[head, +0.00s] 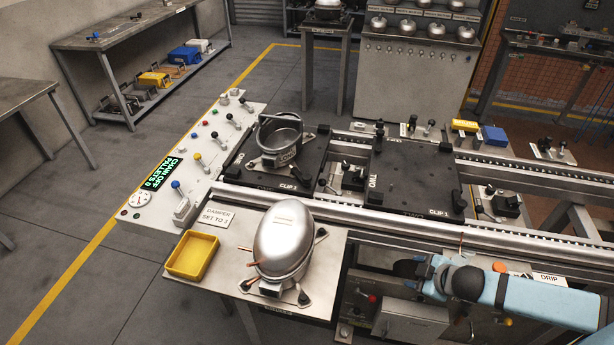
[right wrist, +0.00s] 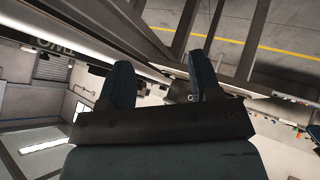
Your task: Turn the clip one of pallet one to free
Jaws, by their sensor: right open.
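Pallet one (head: 236,172) is the dark plate at the left of the conveyor, carrying an open steel housing (head: 281,140). My right gripper (head: 415,267) is in front of the near rail, below pallet two and to the right of pallet one, well apart from the clip. In the right wrist view its two dark fingers (right wrist: 163,82) are apart with nothing between them. My left gripper is not in view.
Pallet two (head: 413,176), empty on top, lies to the right. The near conveyor rail (head: 350,213) runs between my right gripper and the pallets. A closed steel compressor (head: 284,243) and a yellow tray (head: 192,255) stand on the near table. A lever panel (head: 190,165) is at left.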

